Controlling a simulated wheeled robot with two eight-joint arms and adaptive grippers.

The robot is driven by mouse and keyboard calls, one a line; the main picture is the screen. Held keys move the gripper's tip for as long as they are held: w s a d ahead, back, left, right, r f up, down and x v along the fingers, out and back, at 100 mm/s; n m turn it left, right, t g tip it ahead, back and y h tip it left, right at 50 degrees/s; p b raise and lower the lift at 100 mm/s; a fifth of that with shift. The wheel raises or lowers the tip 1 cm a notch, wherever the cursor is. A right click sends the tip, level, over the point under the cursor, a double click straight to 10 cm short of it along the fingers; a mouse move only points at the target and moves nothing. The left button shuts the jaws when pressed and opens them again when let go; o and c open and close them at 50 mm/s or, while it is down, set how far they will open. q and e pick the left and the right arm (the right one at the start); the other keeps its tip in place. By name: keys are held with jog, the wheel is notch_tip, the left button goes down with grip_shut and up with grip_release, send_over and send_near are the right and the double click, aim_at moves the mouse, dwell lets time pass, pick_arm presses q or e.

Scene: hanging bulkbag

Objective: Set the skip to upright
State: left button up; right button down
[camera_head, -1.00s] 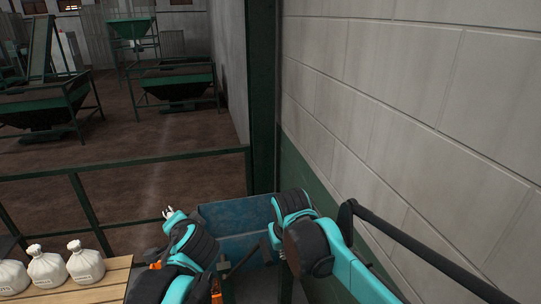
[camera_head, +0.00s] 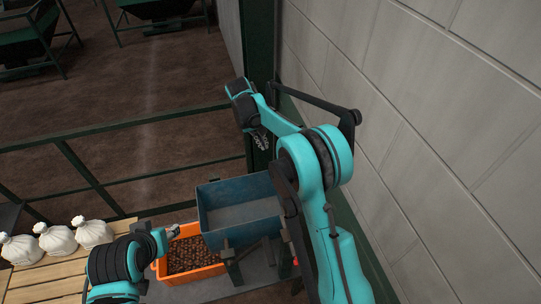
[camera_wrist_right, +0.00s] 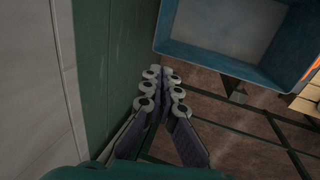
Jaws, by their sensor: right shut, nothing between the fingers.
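The blue skip (camera_head: 210,212) sits right of the middle in the head view, its open top facing up toward me and its inside bare. I cannot tell whether it is level or slightly tilted. It also shows at the top right of the right wrist view (camera_wrist_right: 215,58). My right gripper (camera_head: 263,144) is shut and empty beyond the skip's far rim, near the green post. In the right wrist view its fingers (camera_wrist_right: 163,88) are together beside the skip, apart from it. My left gripper (camera_head: 168,234) is at the orange crate's left end; its fingers are too small to judge.
An orange crate (camera_head: 222,268) of brown pieces stands beside and partly below the skip. White sacks (camera_head: 57,239) lie on a wooden pallet (camera_head: 48,276) at left. A green railing (camera_head: 120,126) runs behind. A block wall (camera_head: 420,150) closes the right side.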

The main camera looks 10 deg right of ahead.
jog(key=p+x, duration=0.2)
jog(key=x, duration=0.9)
jog(key=shift+w, duration=0.2)
jog(key=shift+d+f, duration=0.15)
jog(key=shift+f, duration=0.05)
jog(key=shift+y, duration=0.5)
jog(key=d+f+b, duration=0.1)
jog(key=f+b, duration=0.1)
jog(key=b, duration=0.1)
jog(key=d+f+b, duration=0.1)
jog(key=f+b, duration=0.2)
jog(key=d+f+b, duration=0.2)
jog(key=b, duration=0.1)
jog(key=shift+s+f, duration=0.1)
jog(key=shift+f, duration=0.1)
jog(key=shift+d, duration=0.1)
